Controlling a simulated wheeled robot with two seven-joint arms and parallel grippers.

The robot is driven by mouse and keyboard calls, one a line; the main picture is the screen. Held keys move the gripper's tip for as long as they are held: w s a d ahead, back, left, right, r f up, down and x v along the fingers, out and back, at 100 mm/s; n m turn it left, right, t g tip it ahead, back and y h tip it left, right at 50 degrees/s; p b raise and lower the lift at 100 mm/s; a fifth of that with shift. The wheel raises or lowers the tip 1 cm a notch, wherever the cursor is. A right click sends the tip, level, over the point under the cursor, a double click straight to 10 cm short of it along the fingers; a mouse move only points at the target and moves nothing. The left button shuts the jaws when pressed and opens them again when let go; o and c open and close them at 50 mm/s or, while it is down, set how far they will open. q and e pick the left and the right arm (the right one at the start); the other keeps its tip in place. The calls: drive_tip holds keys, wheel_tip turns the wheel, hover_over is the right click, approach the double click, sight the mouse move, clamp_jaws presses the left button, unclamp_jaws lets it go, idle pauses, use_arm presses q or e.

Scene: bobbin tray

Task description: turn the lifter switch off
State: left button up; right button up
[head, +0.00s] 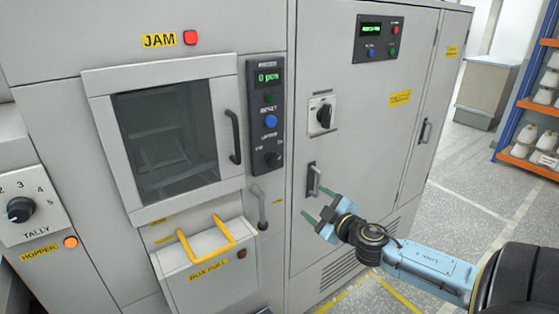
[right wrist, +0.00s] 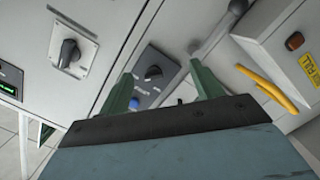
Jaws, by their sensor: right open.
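The lifter switch (head: 273,160) is a small black knob low on the dark panel (head: 256,137), below a blue button (head: 271,121). Small lettering sits above it; which way the knob points is too small to tell. The knob also shows in the right wrist view (right wrist: 153,72), seen between the two fingers and apart from them. My right gripper (head: 314,203) is open and empty, in front of the large cabinet door, to the right of and below the switch. Its green fingers frame the panel in the wrist view (right wrist: 161,70). My left gripper is out of view.
A larger rotary switch (head: 323,115) is on the cabinet door, above the door handle (head: 312,180) near my right gripper. A grey lever handle (head: 262,208) and the yellow-handled box (head: 208,252) stick out below the panel. The window door has a dark handle (head: 233,137).

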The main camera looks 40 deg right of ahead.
drive_tip(key=n+t+y, duration=0.1)
drive_tip(key=t, duration=0.1)
approach(277, 162)
drive_tip(key=shift+g, duration=0.3)
drive_tip(key=w, duration=0.2)
drive_tip(key=w+p, duration=0.1)
drive_tip(key=w, duration=0.4)
drive_tip(key=shift+w+d+r+p, duration=0.25)
drive_tip(key=shift+d+p, duration=0.05)
drive_tip(key=shift+d, duration=0.1)
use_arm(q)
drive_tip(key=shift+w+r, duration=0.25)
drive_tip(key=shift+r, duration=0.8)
use_arm(e)
drive_tip(key=shift+w, duration=0.55)
drive_tip(key=c, duration=1)
